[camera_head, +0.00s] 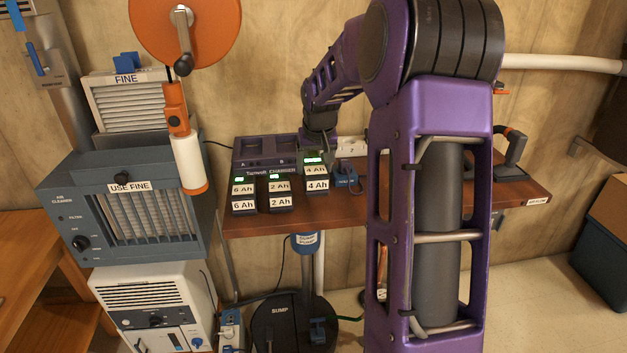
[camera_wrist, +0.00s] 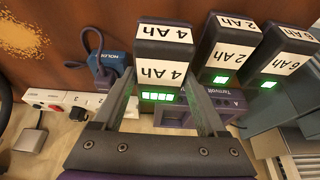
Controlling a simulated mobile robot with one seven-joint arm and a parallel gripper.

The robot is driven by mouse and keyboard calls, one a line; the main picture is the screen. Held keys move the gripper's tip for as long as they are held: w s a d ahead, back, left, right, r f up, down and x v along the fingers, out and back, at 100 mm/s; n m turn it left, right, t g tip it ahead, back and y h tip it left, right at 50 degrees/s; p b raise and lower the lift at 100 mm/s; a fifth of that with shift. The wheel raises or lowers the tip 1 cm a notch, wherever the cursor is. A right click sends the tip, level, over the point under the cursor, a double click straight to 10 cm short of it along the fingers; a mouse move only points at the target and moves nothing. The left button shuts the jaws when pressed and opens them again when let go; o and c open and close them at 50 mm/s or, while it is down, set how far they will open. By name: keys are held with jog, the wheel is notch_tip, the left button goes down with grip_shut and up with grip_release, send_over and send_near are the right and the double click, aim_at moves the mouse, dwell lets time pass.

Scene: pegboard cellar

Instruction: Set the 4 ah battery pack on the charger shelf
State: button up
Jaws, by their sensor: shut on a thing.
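The 4 Ah battery pack (camera_head: 317,184) is black with white labels and a lit green strip. My gripper (camera_head: 318,146) comes down on it from behind and above. In the wrist view, the fingers of my gripper (camera_wrist: 163,98) lie along both sides of the 4 Ah pack (camera_wrist: 163,50), shut on it. The brown wooden shelf (camera_head: 345,212) carries a purple charger (camera_head: 262,146) marked CHARGER, with empty-looking bays on top. The held pack is right of the charger's front; I cannot tell whether it touches the shelf.
A 2 Ah pack (camera_head: 280,192) and a 6 Ah pack (camera_head: 244,194) stand left of the held pack. A blue corded item (camera_head: 346,178) is close on its right, with a white power strip (camera_wrist: 60,99) behind. The shelf's front right is partly hidden by my arm.

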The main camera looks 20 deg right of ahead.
aim_at(316, 170)
jog(key=shift+f, duration=1.8)
jog(key=shift+f+b, duration=0.2)
jog(key=shift+b, duration=0.15)
jog(key=o, duration=1.2)
jog(key=shift+r, duration=0.25)
jog(key=p+v, duration=0.2)
jog(key=v, duration=1)
jog(key=shift+f, duration=0.1)
